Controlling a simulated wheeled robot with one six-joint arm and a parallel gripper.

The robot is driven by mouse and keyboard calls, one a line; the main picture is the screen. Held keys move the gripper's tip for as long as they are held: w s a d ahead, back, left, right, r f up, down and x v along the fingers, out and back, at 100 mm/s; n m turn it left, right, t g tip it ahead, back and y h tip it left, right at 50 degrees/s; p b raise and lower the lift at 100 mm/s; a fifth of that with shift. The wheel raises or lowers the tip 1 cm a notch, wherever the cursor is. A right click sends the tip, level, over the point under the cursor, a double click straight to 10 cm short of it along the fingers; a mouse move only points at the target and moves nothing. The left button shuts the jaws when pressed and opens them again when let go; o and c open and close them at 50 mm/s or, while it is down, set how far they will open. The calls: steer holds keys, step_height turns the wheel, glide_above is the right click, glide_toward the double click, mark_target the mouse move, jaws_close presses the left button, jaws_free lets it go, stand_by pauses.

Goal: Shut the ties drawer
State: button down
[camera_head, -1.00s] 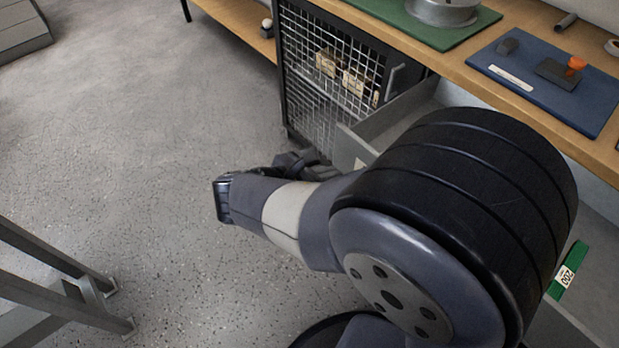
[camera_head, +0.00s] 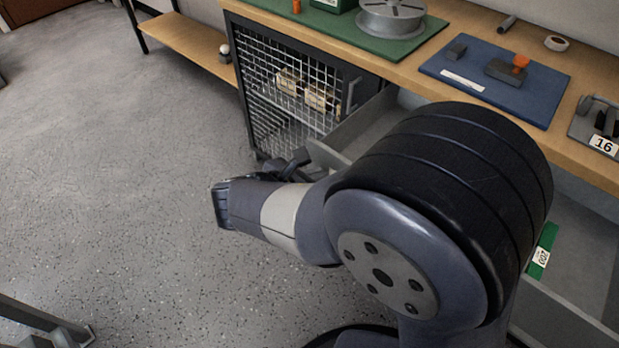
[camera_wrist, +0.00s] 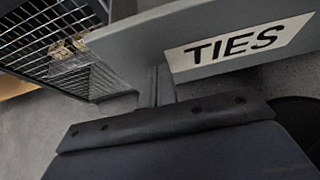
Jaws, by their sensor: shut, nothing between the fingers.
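The ties drawer (camera_head: 350,131) stands pulled out under the workbench. Its grey front with the TIES label (camera_wrist: 240,45) fills the upper part of the wrist view. In the head view my arm hides most of the front. My gripper (camera_head: 292,163) is at the outer side of the drawer front, near its left end. In the wrist view the shut, empty fingers (camera_wrist: 157,88) reach up to the front's lower edge, left of the label. I cannot tell whether they touch it. A green piece with a number label (camera_head: 542,250) lies inside the drawer.
A mesh-door cabinet (camera_head: 290,85) with boxes inside stands left of the drawer. The wooden benchtop (camera_head: 425,80) above carries a green mat with a spool (camera_head: 391,17) and a blue mat (camera_head: 495,82). Open floor (camera_head: 120,150) lies to the left.

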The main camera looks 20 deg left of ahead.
steer(key=p, duration=0.5)
glide_above(386, 130)
steer(key=shift+s+a, duration=0.1)
steer(key=shift+r, duration=0.1)
steer(key=shift+w+r, duration=0.15)
steer(key=shift+w, duration=0.05)
